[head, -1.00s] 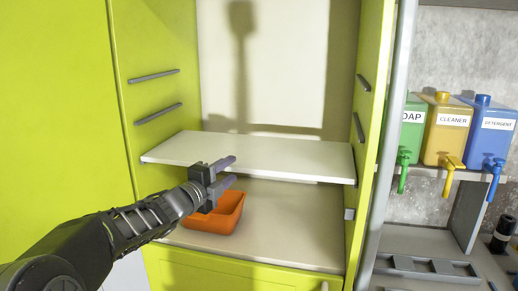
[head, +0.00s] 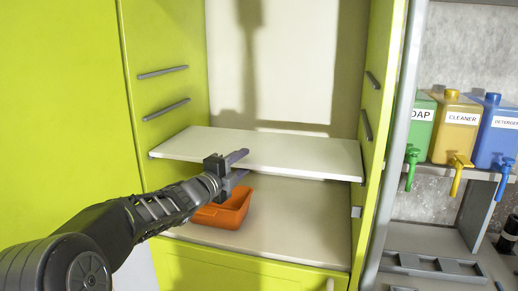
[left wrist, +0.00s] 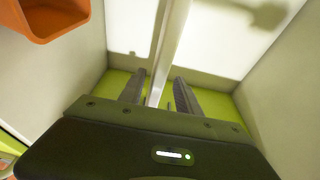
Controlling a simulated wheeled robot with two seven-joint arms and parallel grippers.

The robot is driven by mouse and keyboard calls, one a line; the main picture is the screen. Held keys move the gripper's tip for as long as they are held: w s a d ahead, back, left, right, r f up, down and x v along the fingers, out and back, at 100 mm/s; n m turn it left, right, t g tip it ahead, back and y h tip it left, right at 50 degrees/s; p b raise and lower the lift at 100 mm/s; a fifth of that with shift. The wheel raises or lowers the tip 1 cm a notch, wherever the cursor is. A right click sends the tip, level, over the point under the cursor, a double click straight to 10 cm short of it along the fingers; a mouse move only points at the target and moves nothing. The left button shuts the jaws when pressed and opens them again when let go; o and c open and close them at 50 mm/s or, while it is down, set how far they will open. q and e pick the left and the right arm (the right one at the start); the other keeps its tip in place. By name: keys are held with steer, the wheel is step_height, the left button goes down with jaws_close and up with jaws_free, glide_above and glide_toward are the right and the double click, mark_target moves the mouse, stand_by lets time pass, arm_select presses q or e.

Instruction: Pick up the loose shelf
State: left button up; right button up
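The loose shelf (head: 300,152) is a thin white board lying across the inside of the green cupboard, roughly level. In the left wrist view the shelf (left wrist: 170,40) shows edge-on as a pale strip. My left gripper (head: 243,164) is open at the shelf's front edge, left of its middle. One finger is above the board and one below it. In the left wrist view the strip runs between the two fingers (left wrist: 160,90), with a visible gap on both sides. What supports the shelf's ends is hidden. My right gripper is in neither view.
An orange bin (head: 225,212) stands on the cupboard floor (head: 290,225) just below the gripper. Grey rails (head: 166,110) line the side walls above the shelf. The cupboard's right wall (head: 380,100) stands beside soap, cleaner (head: 457,135) and detergent dispensers. Space above the shelf is clear.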

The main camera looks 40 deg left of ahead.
mark_target(250, 155)
arm_select(q)
steer(key=w, duration=0.1)
steer(key=w+p, duration=0.2)
steer(key=w, duration=0.1)
steer(key=shift+w+a+f, duration=0.1)
steer(key=shift+a, duration=0.2)
steer(key=shift+w, duration=0.5)
steer(key=shift+c, duration=0.2)
jaws_close()
steer(key=shift+f, duration=0.1)
stand_by(0.7)
